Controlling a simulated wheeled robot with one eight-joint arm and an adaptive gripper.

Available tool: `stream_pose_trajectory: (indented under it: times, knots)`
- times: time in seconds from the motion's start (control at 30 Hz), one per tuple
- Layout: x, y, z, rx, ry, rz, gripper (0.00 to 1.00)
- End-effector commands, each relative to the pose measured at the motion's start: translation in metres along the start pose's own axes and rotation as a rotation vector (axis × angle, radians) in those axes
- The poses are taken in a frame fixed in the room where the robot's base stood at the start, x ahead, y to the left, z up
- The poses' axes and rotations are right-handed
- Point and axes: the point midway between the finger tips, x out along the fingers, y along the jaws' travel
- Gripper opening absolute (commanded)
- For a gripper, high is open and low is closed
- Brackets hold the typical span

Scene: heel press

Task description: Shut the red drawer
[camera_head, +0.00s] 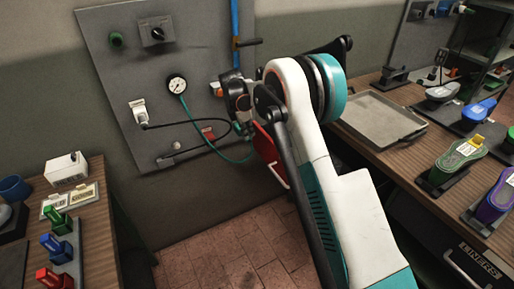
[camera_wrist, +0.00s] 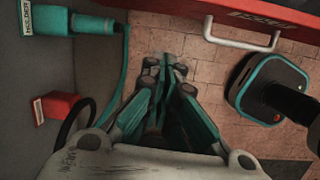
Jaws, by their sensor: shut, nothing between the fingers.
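The red drawer (camera_head: 266,146) shows in the head view just left of my white arm, with a pale handle (camera_head: 279,176) on its front. My arm hides part of it, so I cannot tell how far it stands open. In the wrist view the red drawer front (camera_wrist: 285,17) runs along the top right edge, with its white bar handle (camera_wrist: 241,43) below it. My gripper (camera_wrist: 165,66) is shut and empty, its fingertips together over the tiled floor. They are left of the handle and appear apart from it. The fingertips are not clear in the head view.
A grey wall panel (camera_head: 125,65) carries a gauge (camera_head: 177,84), plugs and a green hose. A wooden bench with a grey tray (camera_head: 372,119) is at right; another bench (camera_head: 105,215) is at left. A red box (camera_wrist: 62,107) sits left of my gripper. Tiled floor (camera_head: 215,250) is open between benches.

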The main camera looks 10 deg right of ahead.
Motion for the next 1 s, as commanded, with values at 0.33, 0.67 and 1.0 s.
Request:
stream_pose_trajectory:
  times: [0.33, 0.67, 1.0]
  knots:
    - [0.038, 0.009, -0.011, -0.098, -0.009, -0.03, 0.0]
    - [0.095, 0.007, -0.011, -0.096, -0.009, -0.03, 0.0]
    - [0.138, 0.007, 0.01, -0.094, -0.009, -0.03, 0.0]
